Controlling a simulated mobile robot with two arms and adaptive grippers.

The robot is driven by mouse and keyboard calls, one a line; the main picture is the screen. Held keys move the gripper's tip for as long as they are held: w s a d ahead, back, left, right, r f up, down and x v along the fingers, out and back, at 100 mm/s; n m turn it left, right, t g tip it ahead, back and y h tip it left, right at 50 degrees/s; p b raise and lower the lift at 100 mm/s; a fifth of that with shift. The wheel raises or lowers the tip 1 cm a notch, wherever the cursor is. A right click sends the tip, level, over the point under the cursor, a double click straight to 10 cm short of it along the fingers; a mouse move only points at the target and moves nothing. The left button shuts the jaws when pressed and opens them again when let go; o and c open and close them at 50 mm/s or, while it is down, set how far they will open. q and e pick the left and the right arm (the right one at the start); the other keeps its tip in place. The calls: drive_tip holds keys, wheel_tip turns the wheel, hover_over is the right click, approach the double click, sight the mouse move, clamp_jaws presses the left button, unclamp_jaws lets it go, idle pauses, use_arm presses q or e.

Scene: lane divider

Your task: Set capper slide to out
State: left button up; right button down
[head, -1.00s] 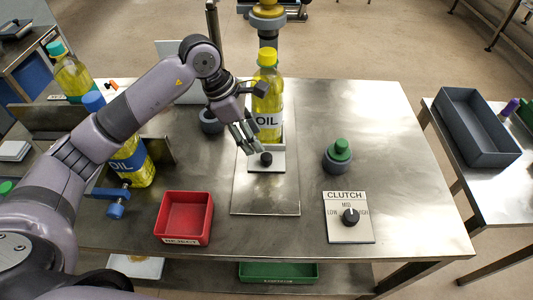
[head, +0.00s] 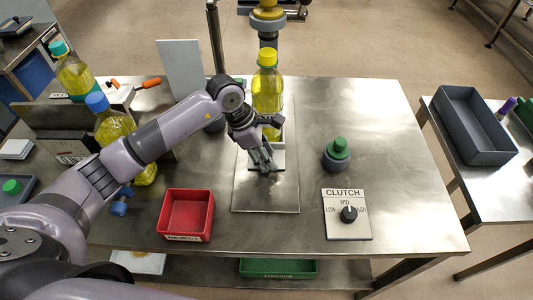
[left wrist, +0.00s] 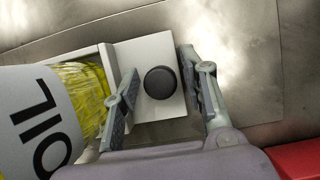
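The capper slide is a white plate (left wrist: 135,55) with a round black knob (left wrist: 160,82), at the foot of the oil bottle (head: 267,88) with the yellow cap. In the head view part of the white plate (head: 279,158) shows beside my left gripper (head: 264,163), and the fingers hide the knob. In the left wrist view my left gripper (left wrist: 158,62) is open, one finger on each side of the knob, with gaps showing. The bottle stands upright beside the left finger in that view. My right gripper is not in view.
A red reject bin (head: 186,193) stands at the table's front left. The clutch panel (head: 347,228) and a green-topped button (head: 337,150) are on the right. More oil bottles stand left behind my arm. The steel table (head: 385,130) is clear at the right.

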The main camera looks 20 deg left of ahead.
use_arm(q)
drive_tip(key=shift+r, duration=0.1)
clamp_jaws()
idle(0.4)
